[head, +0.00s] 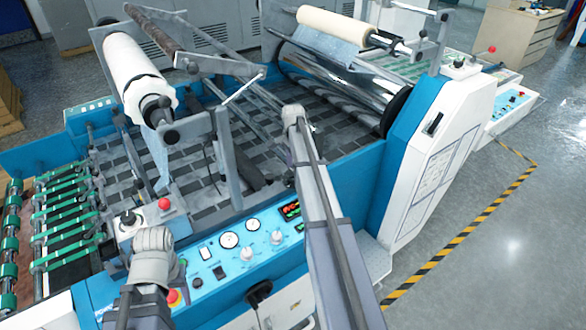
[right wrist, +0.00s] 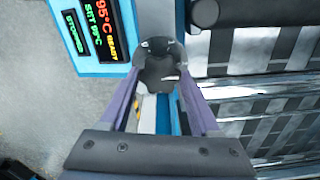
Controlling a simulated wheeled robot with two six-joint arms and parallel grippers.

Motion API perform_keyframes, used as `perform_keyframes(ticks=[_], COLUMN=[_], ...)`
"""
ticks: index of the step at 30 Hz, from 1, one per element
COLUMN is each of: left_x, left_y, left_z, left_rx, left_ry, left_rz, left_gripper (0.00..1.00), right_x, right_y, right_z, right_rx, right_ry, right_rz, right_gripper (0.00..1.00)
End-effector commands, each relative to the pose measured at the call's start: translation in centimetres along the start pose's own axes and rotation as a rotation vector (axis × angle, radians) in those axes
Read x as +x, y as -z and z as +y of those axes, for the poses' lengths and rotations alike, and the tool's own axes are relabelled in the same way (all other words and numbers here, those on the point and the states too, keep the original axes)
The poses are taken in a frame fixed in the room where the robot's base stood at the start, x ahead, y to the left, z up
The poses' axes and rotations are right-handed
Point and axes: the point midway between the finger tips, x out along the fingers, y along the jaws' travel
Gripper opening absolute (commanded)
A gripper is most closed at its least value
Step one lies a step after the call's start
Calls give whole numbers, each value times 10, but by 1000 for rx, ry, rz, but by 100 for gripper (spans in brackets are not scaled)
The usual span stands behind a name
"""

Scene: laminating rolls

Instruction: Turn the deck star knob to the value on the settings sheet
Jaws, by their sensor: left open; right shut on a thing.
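The dark star knob (right wrist: 160,68) is in the right wrist view, between the fingertips of my right gripper (right wrist: 160,84). The gripper is shut on it, one purple finger on each side. A pale mark shows on the knob; its scale is not readable. In the head view my right arm hides the knob and fingers. My left gripper (head: 152,240) is at the lower left, beside the control panel and away from the knob. Its fingers are hard to make out. Pale sheets (head: 436,178) are on the white side cover, too small to read; I cannot tell which is the settings sheet.
A display (right wrist: 95,30) beside the knob reads 95°C READY, SET 95°C and STOPPED. The blue control panel (head: 215,262) carries gauges and dials. The floor at right is clear.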

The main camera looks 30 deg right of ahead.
Motion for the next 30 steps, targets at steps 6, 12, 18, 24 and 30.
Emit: perform_keyframes(ticks=[6,12,18,24,30], left_x=[0,0,0,0,0], left_y=[0,0,0,0,0], left_z=[0,0,0,0,0], left_rx=[0,0,0,0,0], left_ry=[0,0,0,0,0], left_rz=[0,0,0,0,0], left_gripper=[57,57,57,57,57], right_x=[0,0,0,0,0], right_y=[0,0,0,0,0], right_z=[0,0,0,0,0], right_rx=[205,395,581,744,870], right_ry=[0,0,0,0,0], right_rz=[0,0,0,0,0], right_gripper=[8,8,8,8,8])
